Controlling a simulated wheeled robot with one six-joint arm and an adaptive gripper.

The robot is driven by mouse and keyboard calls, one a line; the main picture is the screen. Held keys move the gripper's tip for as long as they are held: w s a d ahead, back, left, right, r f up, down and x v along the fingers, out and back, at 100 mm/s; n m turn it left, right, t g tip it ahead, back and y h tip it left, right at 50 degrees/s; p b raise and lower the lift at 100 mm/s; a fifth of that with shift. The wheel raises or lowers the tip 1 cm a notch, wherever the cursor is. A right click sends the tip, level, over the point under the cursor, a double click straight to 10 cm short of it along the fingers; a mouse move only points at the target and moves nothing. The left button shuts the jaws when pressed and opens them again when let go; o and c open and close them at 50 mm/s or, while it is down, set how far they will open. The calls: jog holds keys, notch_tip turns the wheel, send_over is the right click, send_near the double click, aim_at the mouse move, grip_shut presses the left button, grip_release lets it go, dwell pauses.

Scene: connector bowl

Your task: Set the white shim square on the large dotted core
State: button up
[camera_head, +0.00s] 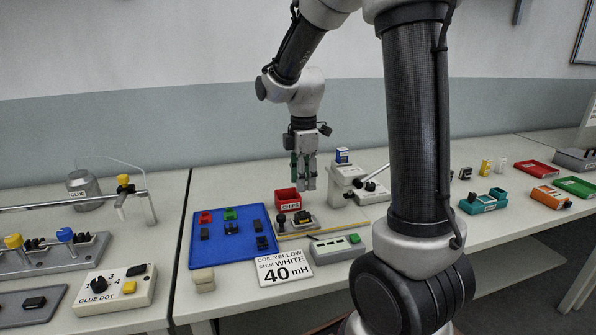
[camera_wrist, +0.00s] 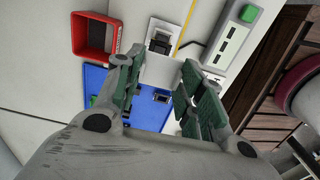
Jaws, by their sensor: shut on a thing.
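My gripper (camera_head: 305,182) is above the middle of the table, beyond the blue tray and close to the red bin. In the wrist view my gripper (camera_wrist: 158,78) has its green-padded fingers on either side of a pale patch, which I take as the white shim (camera_wrist: 158,69); its outline is hard to tell from the pale surface behind. Dark cores (camera_head: 232,228) lie in the blue tray, and a dark block (camera_head: 303,217) sits on the fixture. It shows beyond the fingertips in the wrist view (camera_wrist: 160,42). The dots are too small to see, so I cannot tell which core is the large dotted one.
The blue tray (camera_head: 215,255) also holds red and green pieces. A red bin (camera_head: 287,199) stands behind the fixture (camera_head: 296,232). A grey press-like device (camera_head: 345,178) is on its right. A sign (camera_head: 284,270) reads coil yellow, shim white, 40 mH. A grey-green meter (camera_head: 335,247) lies in front.

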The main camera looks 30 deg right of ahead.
aim_at(303, 214)
jog(key=shift+f, duration=0.1)
dwell(0.3)
jog(key=shift+f, duration=4.2)
jog(key=o, duration=0.9)
jog(key=shift+c, duration=0.2)
